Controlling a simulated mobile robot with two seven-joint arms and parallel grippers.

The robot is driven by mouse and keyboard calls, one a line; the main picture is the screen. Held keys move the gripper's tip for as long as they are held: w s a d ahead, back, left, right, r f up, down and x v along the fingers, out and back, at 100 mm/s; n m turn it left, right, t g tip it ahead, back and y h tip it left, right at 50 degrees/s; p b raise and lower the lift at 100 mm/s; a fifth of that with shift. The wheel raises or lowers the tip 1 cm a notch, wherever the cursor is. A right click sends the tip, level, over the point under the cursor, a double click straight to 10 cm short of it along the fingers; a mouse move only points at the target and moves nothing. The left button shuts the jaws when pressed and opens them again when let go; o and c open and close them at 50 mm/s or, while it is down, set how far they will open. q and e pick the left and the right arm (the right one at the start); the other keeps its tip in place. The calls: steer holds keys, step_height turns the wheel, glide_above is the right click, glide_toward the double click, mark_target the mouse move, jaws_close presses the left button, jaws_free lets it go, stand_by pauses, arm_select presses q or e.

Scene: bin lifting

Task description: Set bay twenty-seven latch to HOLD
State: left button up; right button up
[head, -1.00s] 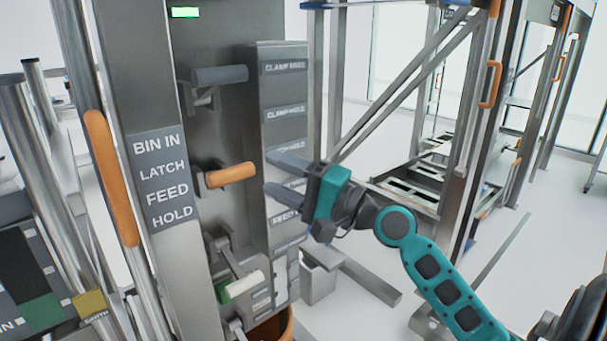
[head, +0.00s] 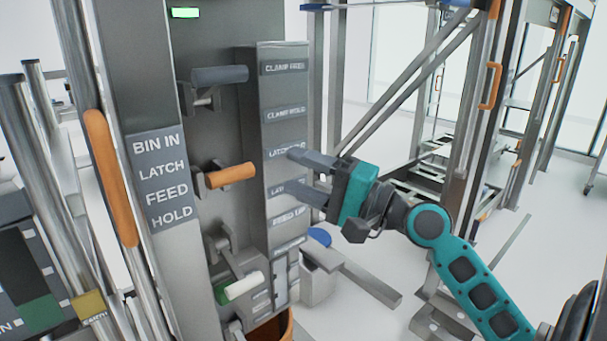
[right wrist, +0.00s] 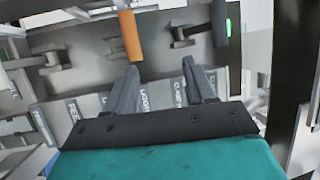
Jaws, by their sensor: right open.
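The orange-handled lever (head: 232,174) stands on the grey panel, beside the LATCH line of the sign (head: 163,178). Its handle points right and slightly up. In the right wrist view the orange handle (right wrist: 130,35) lies just beyond the left-hand finger, not between the fingers. My right gripper (head: 281,171) is open and empty, its fingers pointing at the panel and to the right of the handle, apart from it. The fingers partly cover the LATCH labels on the side label strip (head: 285,90). No bay number is legible. My left gripper is not in view.
A dark grey handle (head: 220,75) sits above and a white handle (head: 244,286) below on the same panel. An orange grab bar (head: 110,178) runs up the left post. Open floor lies right.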

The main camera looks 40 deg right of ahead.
arm_select(q)
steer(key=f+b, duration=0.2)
steer(key=b, duration=0.1)
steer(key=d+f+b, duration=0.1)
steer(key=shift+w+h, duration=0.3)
arm_select(e)
steer(key=v, duration=1.3)
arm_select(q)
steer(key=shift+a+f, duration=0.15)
arm_select(e)
steer(key=shift+f, duration=0.1)
